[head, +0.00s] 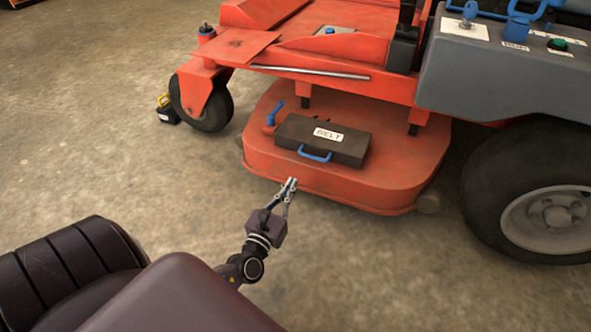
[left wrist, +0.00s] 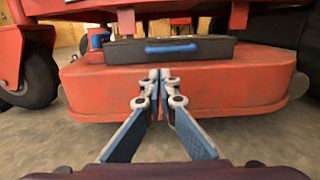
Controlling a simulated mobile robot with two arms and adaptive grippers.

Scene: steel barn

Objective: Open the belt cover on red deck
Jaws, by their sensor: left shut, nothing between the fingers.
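The belt cover (head: 345,141) is a dark box with a white BELT label and a blue handle (head: 315,154) on its front side. It lies closed on the red deck (head: 390,180) of the mower. My left gripper (head: 291,181) is shut and empty, in front of the deck's front edge and a little short of the handle. In the left wrist view the shut fingertips (left wrist: 159,75) point at the deck, below the cover (left wrist: 120,52) and its blue handle (left wrist: 170,48). My right gripper is in neither view.
A blue lever (head: 274,115) stands on the deck left of the cover. A caster wheel (head: 205,105) is at the left and a large rear wheel (head: 535,200) at the right. A small black and yellow object (head: 167,110) lies by the caster. Concrete floor in front is clear.

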